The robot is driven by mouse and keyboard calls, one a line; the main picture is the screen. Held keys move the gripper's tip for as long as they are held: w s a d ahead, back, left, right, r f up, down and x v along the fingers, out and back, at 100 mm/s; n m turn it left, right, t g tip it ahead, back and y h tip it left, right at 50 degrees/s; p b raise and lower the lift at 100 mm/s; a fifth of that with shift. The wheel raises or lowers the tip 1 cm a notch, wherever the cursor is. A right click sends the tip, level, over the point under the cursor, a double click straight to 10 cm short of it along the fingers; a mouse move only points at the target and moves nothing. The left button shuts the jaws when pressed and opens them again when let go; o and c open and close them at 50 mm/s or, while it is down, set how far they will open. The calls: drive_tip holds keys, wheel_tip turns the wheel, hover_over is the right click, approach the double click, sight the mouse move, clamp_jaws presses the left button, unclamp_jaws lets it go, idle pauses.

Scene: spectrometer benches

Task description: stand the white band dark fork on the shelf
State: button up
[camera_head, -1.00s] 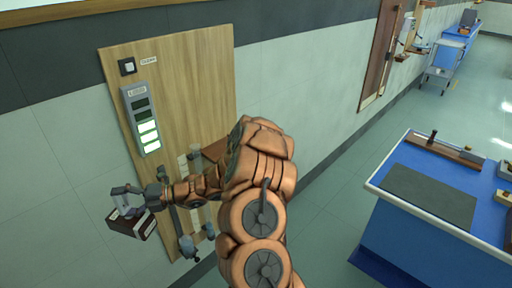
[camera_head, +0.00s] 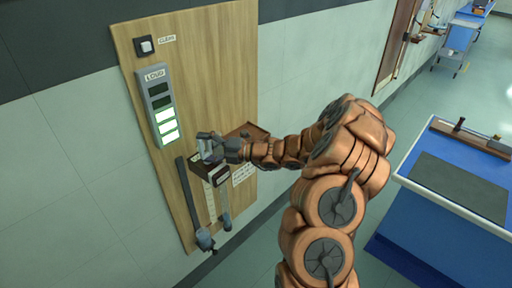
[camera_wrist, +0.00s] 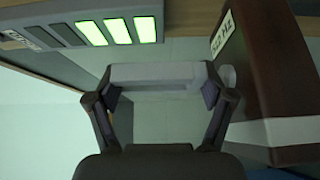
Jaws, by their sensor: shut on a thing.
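The white band dark fork is a grey metal fork (camera_wrist: 155,73) on a dark brown box (camera_wrist: 265,75) with a white band (camera_wrist: 290,131) and a small printed label. In the wrist view the grey metal lies between my two fingers, and the box is at the right. My gripper (camera_wrist: 160,92) is shut on the grey metal. In the head view my gripper (camera_head: 212,147) holds the dark box (camera_head: 209,173) in front of the wooden wall board. A small brown shelf (camera_head: 247,132) juts from the board behind my forearm, partly hidden.
The wooden board (camera_head: 205,60) carries a button (camera_head: 145,46), a lit level meter (camera_head: 161,106), dark and pale upright bars, and a notice (camera_head: 243,174). A blue bench (camera_head: 430,215) with a dark mat (camera_head: 460,187) stands right. Open floor lies between.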

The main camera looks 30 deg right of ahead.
drive_tip(key=s+d+r+m+t+h+b, duration=0.2)
drive_tip(key=s+d+h+b, duration=0.1)
drive_tip(key=d, duration=0.6)
drive_tip(key=s+d+r+m+t+h+b, duration=0.2)
drive_tip(key=s+d+m+h+b, duration=0.15)
drive_tip(key=d, duration=0.45)
drive_tip(key=s+d+r+m+t+h+b, duration=0.1)
drive_tip(key=s+d+r+h+b, duration=0.2)
drive_tip(key=d, duration=0.6)
drive_tip(key=w+a+f+p, duration=0.2)
drive_tip(key=w+f, duration=0.1)
drive_tip(key=w, duration=0.4)
drive_tip(key=w+a+f+p, duration=0.1)
drive_tip(key=w+f+p, duration=0.1)
drive_tip(key=w, duration=0.5)
drive_tip(key=shift+w+a+f+p, duration=0.25)
drive_tip(key=shift+a+f+p, duration=0.1)
drive_tip(key=shift+f, duration=0.2)
drive_tip(key=shift+y, duration=0.25)
drive_tip(key=o, duration=1.7)
drive_tip(key=shift+f, duration=0.15)
